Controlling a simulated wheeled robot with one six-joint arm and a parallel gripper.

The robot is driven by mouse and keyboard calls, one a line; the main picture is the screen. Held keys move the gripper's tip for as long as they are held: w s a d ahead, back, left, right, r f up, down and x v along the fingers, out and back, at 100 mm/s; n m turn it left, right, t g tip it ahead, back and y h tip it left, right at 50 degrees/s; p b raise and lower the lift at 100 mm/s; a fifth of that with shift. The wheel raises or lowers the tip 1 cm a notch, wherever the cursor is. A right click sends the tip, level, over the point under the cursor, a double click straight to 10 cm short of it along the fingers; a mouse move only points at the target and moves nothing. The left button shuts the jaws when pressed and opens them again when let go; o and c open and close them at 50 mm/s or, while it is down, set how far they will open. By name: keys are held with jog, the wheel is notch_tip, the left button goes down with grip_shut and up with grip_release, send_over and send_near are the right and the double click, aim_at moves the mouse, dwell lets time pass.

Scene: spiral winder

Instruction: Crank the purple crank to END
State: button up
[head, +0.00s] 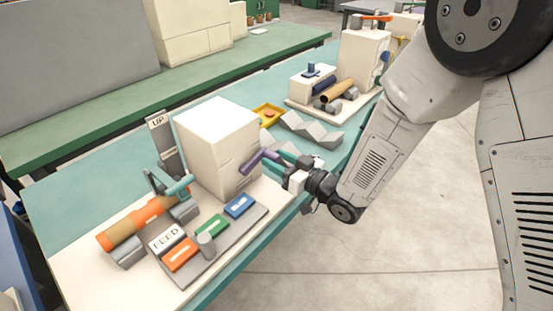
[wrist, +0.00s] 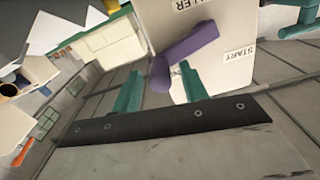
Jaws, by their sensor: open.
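The purple crank (head: 257,160) is on the side of a cream box (head: 218,140) in the head view. In the wrist view the purple crank (wrist: 192,49) slants from upper right down to a rounded knob end at lower left. That end shows between the two teal fingers of my gripper (wrist: 160,85), which are apart; I cannot tell whether they touch it. A START label (wrist: 240,54) is on the box face to the right of the crank. Another label beside the crank is mostly hidden. In the head view my gripper (head: 288,168) is beside the crank.
A panel with orange, green and blue blocks (head: 239,205) lies in front of the box. Grey zigzag blocks (head: 310,130) and a yellow tray (head: 268,114) stand behind. Open floor lies right of the bench.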

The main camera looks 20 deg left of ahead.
jog(key=shift+w+a, duration=0.1)
jog(key=shift+a, duration=0.25)
grip_shut()
jog(key=shift+r+n, duration=0.35)
jog(key=shift+n, duration=0.25)
